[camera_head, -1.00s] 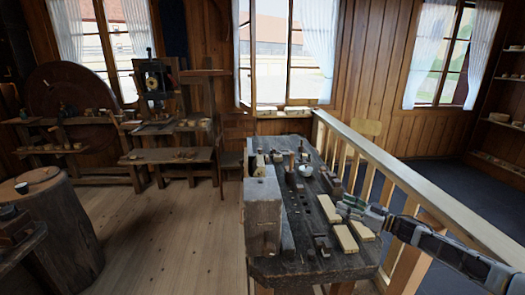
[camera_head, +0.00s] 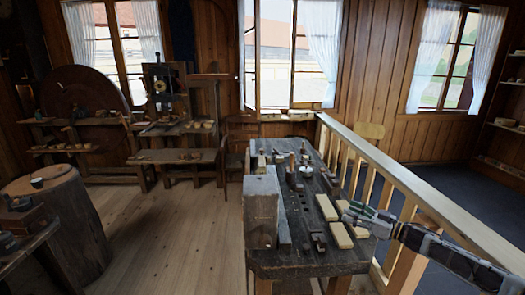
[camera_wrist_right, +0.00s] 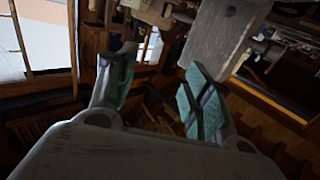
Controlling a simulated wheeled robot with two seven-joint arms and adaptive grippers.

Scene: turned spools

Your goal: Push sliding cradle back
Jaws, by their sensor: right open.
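No part stands out clearly as the sliding cradle; I cannot tell which piece it is. The dark workbench (camera_head: 300,262) carries a large grey wooden block (camera_head: 262,208) along its left side and a small dark fitting (camera_head: 319,242) near its front. My right gripper (camera_head: 352,214) is over the bench's right side, near the pale wooden blocks (camera_head: 340,235). In the right wrist view its two teal-padded fingers (camera_wrist_right: 157,92) stand apart with nothing between them. A grey wooden block (camera_wrist_right: 215,38) shows beyond the right-hand finger. My left gripper is not in view.
A wooden railing (camera_head: 400,180) runs close along the bench's right side. A chair (camera_head: 236,150) stands behind the bench, and a round stump (camera_head: 70,235) stands at the left. The plank floor (camera_head: 170,240) between stump and bench is clear.

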